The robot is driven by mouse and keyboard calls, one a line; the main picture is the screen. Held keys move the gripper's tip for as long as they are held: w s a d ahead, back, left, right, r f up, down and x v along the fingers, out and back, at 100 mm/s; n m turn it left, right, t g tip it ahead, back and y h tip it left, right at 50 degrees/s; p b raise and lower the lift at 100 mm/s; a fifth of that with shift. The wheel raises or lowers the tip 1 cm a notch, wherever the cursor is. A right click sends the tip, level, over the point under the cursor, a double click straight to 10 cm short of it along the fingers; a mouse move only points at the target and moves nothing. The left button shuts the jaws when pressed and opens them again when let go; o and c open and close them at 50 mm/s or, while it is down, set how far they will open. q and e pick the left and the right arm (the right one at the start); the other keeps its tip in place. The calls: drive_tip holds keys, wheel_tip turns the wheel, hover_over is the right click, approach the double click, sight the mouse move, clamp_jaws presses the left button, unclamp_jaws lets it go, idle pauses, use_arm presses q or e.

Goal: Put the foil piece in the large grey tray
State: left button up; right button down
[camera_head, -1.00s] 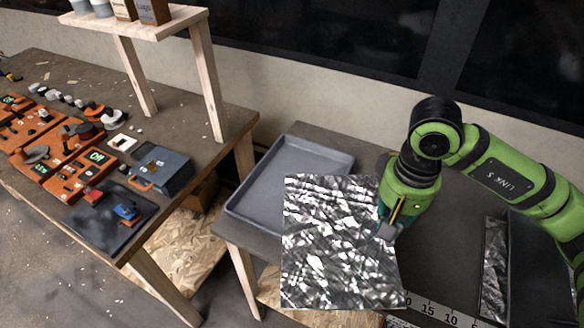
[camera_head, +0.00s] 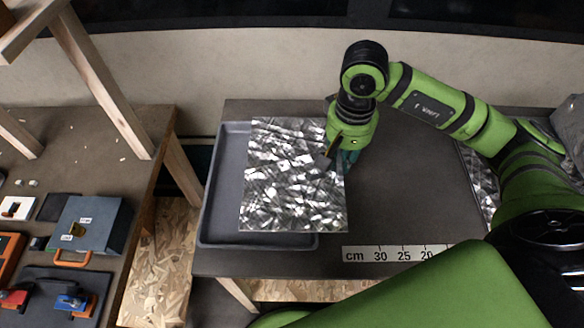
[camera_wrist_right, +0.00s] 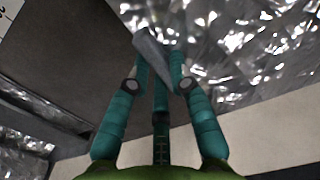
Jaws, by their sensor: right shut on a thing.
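The foil piece (camera_head: 290,180) is a crinkled, shiny silver rectangle. In the head view it covers the middle and right of the large grey tray (camera_head: 225,190), whose left side and front rim show. Whether the foil touches the tray or hangs just above it I cannot tell. My right gripper (camera_head: 330,160) is at the foil's right edge, shut on it. In the right wrist view the teal fingers (camera_wrist_right: 158,62) meet at the edge of the foil (camera_wrist_right: 245,50). The left gripper is not in view.
A ruler strip (camera_head: 400,253) lies along the table's front edge. Another foil-like piece (camera_head: 480,185) lies at the right, partly behind my arm. The dark table (camera_head: 410,190) between is bare. A side table with a blue-grey toolbox (camera_head: 88,230) and a wooden shelf stands left.

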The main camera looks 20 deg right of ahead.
sight(307, 160)
drive_tip(key=w+a+f, duration=0.1)
drive_tip(key=a, duration=0.1)
drive_tip(key=w+a+f+p, duration=0.1)
drive_tip(key=a, duration=0.1)
drive_tip(key=w+a+f+p, duration=0.1)
drive_tip(key=a, duration=0.1)
drive_tip(key=shift+w+f, duration=0.35)
drive_tip(key=shift+w, duration=0.05)
drive_tip(key=shift+w+a+f, duration=0.1)
drive_tip(key=shift+f, duration=0.4)
wheel_tip(307, 160, down, 4)
drive_tip(key=shift+r+p, duration=0.2)
drive_tip(key=shift+p, duration=0.65)
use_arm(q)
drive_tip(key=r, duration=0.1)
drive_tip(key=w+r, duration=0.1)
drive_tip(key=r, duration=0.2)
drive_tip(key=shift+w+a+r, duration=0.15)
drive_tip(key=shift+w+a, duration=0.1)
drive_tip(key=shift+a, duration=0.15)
use_arm(e)
drive_tip(key=shift+w+f, duration=0.1)
drive_tip(key=shift+f+b, duration=0.1)
drive_tip(key=shift+b, duration=0.2)
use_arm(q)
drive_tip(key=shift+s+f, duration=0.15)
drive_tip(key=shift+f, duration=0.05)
use_arm(e)
drive_tip(key=c, duration=1.1)
unclamp_jaws()
